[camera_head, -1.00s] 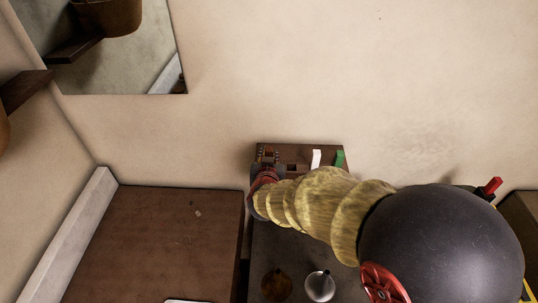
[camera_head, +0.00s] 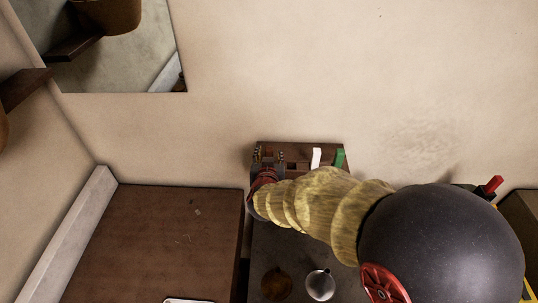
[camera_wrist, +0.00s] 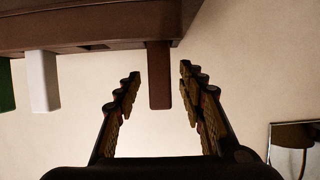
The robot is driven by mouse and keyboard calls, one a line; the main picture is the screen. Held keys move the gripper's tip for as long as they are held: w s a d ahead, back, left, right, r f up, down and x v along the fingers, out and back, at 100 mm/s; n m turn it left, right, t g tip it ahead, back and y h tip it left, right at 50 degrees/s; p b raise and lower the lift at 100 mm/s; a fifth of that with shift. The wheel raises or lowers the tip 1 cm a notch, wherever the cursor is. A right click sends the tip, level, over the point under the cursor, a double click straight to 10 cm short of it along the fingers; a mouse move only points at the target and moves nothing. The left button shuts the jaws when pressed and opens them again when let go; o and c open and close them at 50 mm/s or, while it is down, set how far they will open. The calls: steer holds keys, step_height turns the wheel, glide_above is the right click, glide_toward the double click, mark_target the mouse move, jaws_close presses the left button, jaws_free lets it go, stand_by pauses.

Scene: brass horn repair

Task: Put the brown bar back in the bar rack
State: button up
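The brown bar (camera_wrist: 159,78) sits in the end of the brown bar rack (camera_wrist: 95,22) and sticks out from it in the wrist view. My gripper (camera_wrist: 159,78) is open, with one finger on each side of the bar and a clear gap to both. In the head view my gripper (camera_head: 268,156) is at the left end of the rack (camera_head: 300,147). I cannot make out the brown bar between the fingers there. A white bar (camera_head: 316,158) and a green bar (camera_head: 340,159) stand in the rack's right part; the white bar (camera_wrist: 43,82) and green bar (camera_wrist: 6,85) also show in the wrist view.
The rack stands against the wall on a dark table (camera_head: 259,235). A brass funnel-like piece (camera_head: 276,285) and a silver one (camera_head: 319,285) stand nearer on it. A brown table (camera_head: 160,240) is at left. An empty slot (camera_wrist: 93,47) lies between the white and brown bars.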

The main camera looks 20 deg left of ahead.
steer(key=v, duration=1.1)
steer(key=shift+s, duration=0.4)
steer(key=shift+d+r, duration=0.1)
steer(key=shift+r, duration=0.05)
steer(key=s+a+f+n+g+y, duration=0.25)
steer(key=s+a+f+g, duration=0.4)
steer(key=s, duration=0.35)
steer(key=s+d+f+g+b, duration=0.2)
steer(key=s+d+f+b, duration=0.1)
steer(key=s+d+b, duration=0.15)
steer(key=s+d+f+m+h+b, duration=0.1)
steer(key=d+f+h+b, duration=0.1)
steer(key=d+b, duration=0.5)
steer(key=s+d+f+m+h+b, duration=0.1)
steer(key=d+f+b, duration=0.4)
steer(key=d, duration=1.2)
steer(key=s+d+f+m+t+h+b, duration=0.1)
steer(key=s+d+f+m+h+b, duration=0.1)
steer(key=d+b, duration=0.8)
step_height(320, 180, down, 2)
steer(key=shift+s+d+f+m+h+b, duration=0.1)
steer(key=shift+s+d+m+h+b, duration=0.4)
steer(key=shift+d, duration=0.6)
